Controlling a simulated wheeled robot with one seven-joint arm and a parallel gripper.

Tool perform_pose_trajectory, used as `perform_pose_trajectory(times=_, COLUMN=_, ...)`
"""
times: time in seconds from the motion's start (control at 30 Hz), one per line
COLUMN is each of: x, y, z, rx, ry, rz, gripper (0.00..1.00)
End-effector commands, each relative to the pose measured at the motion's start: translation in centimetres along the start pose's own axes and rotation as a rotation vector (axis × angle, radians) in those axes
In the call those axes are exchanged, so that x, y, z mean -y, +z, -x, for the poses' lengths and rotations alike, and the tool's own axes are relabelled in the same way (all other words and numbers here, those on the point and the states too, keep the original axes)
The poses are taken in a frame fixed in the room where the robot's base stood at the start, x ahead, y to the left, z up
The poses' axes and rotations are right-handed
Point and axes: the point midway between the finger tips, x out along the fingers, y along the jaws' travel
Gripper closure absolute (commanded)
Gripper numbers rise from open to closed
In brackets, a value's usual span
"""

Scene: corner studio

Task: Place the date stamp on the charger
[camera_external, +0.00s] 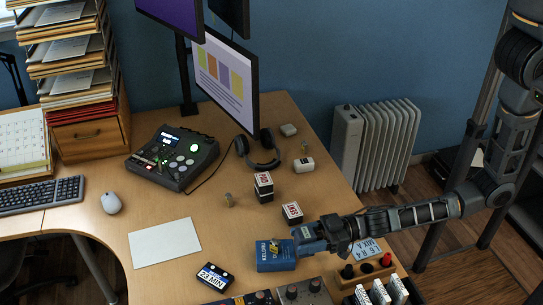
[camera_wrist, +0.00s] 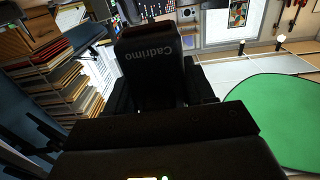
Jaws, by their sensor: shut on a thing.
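My gripper (camera_external: 302,236) reaches in from the right, low over the front right of the desk and beside a blue box (camera_external: 272,257). In the wrist view my gripper (camera_wrist: 157,88) is shut on a dark block (camera_wrist: 150,55) marked "Cadrimo" in upside-down letters. This block seems to be the date stamp, but I cannot be sure. It is hard to make out in the external view. I cannot tell for certain which item is the charger. A small white block (camera_external: 303,165) lies near the desk's right edge, and a paler one (camera_external: 288,130) lies behind it.
Small dark-and-white boxes (camera_external: 264,188) are stacked behind my gripper, with another (camera_external: 292,212) nearer. A black timer (camera_external: 215,277) and a knobbed panel (camera_external: 290,292) are in front. Headphones (camera_external: 258,153) and a mixer (camera_external: 172,157) stand further back. White paper (camera_external: 164,243) lies left.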

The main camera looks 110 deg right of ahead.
Motion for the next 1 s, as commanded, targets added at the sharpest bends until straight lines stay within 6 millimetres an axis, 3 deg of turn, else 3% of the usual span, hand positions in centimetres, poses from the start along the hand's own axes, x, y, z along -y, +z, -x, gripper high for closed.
perform_pose_trajectory(times=0.27, x=-1.5, y=2.0, z=-1.5, rx=-0.001, ry=-0.032, rz=0.0, gripper=0.88)
perform_pose_trajectory(times=0.67, x=-1.7, y=2.0, z=-0.9, rx=-0.003, ry=-0.036, rz=0.001, gripper=0.88)
perform_pose_trajectory(times=0.87, x=-3.6, y=1.4, z=3.8, rx=-0.009, ry=-0.047, rz=0.013, gripper=0.88)
perform_pose_trajectory(times=1.0, x=-6.8, y=1.4, z=8.6, rx=-0.005, ry=-0.069, rz=0.018, gripper=0.88)
